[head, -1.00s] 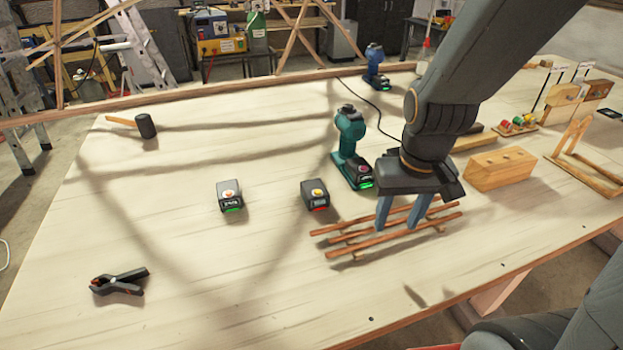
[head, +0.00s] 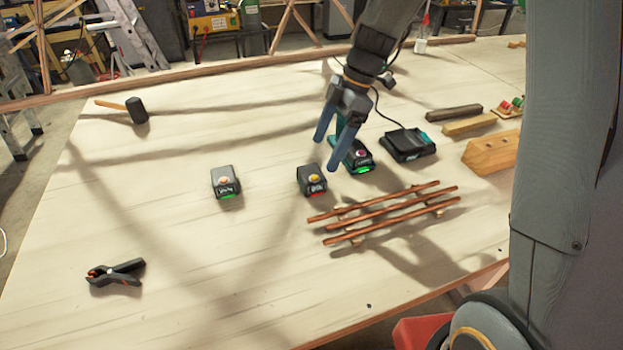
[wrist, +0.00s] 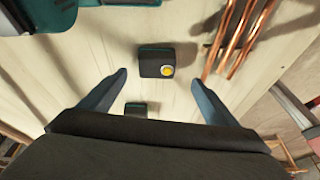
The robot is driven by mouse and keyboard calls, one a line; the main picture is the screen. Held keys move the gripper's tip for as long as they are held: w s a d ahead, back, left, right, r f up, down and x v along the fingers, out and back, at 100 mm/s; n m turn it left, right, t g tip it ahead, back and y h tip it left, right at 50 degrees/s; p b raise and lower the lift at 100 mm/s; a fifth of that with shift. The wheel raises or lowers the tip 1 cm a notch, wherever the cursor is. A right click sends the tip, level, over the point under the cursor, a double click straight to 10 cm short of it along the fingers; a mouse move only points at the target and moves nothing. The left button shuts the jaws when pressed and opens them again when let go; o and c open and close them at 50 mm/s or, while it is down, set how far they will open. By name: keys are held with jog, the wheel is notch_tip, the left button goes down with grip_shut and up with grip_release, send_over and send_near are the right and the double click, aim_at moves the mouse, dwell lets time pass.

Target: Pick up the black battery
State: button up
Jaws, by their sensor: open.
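A black battery with a yellow dot and a red light (head: 312,181) lies on the workbench, left of the laths. It also shows in the wrist view (wrist: 152,62), just beyond and between my fingertips. A second black battery with an orange dot and a green light (head: 226,182) lies farther left. In the wrist view a dark block (wrist: 141,108), partly hidden by my gripper, sits nearer the palm. My gripper (head: 327,155) is open and empty, above the bench near the yellow-dot battery. It partly hides the teal drill (head: 358,157), which has a dark base with a green light.
A black charger (head: 407,143) and wooden blocks (head: 492,153) stand farther right. A black clamp (head: 116,273) lies front left, a mallet (head: 136,110) back left. The bench's left middle is clear.

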aim_at(312, 173)
jog(key=shift+w+a+f+n, duration=0.3)
jog(key=shift+a+f+n, duration=0.15)
jog(key=shift+a+n, duration=0.15)
jog(key=shift+d+p+x, duration=0.2)
jog(key=shift+p+x, duration=1.65)
jog(key=shift+x, duration=1.55)
jog(key=c, duration=1.3)
jog(key=shift+c, duration=0.5)
jog(key=shift+r, duration=0.1)
